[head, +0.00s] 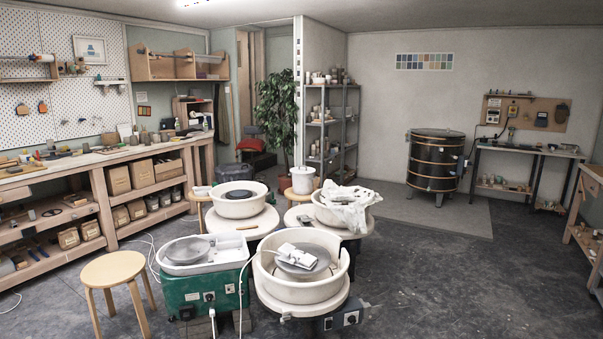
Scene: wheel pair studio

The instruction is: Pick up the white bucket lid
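A white bucket (303,184) stands upright behind the pottery wheels, near the middle of the room. A white lid (303,170) appears to lie on top of it; at this size I cannot tell how firmly it sits. Neither of my grippers is in view.
Two wheels with white basins, a front one (303,289) and a back left one (240,207), stand before the bucket. A green wheel (190,292) and a wooden stool (112,268) are at front left. A cloth-draped basin (348,212) is right of centre. The right floor (450,275) is clear.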

